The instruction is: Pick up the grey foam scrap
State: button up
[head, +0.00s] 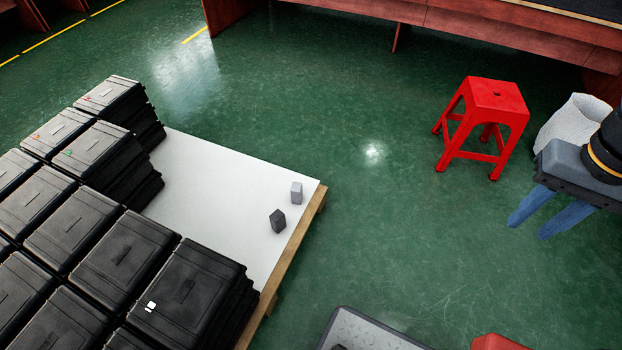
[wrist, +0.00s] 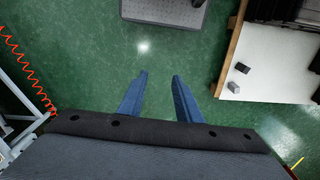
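Two small blocks stand near the right corner of a white-topped pallet: a light grey block (head: 296,193) and a darker grey block (head: 278,221) just in front of it. Either could be the grey foam scrap; I cannot tell which by look alone. In the wrist view the light block (wrist: 233,87) and the dark block (wrist: 242,67) show to the right of my gripper. My gripper (head: 527,231) is over the green floor at the right, well apart from both blocks. Its blue fingers (wrist: 160,75) are spread with nothing between them.
Black cases (head: 120,250) fill the pallet's left and front. The pallet's wooden edge (head: 290,255) faces open green floor. A red stool (head: 495,98) and a white sack (head: 570,125) stand near my gripper. A grey platform (head: 375,332) is at the bottom.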

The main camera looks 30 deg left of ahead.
aim_at(297, 189)
jog(key=u, duration=0.5)
jog(key=i, duration=1.15)
jog(key=u, duration=0.65)
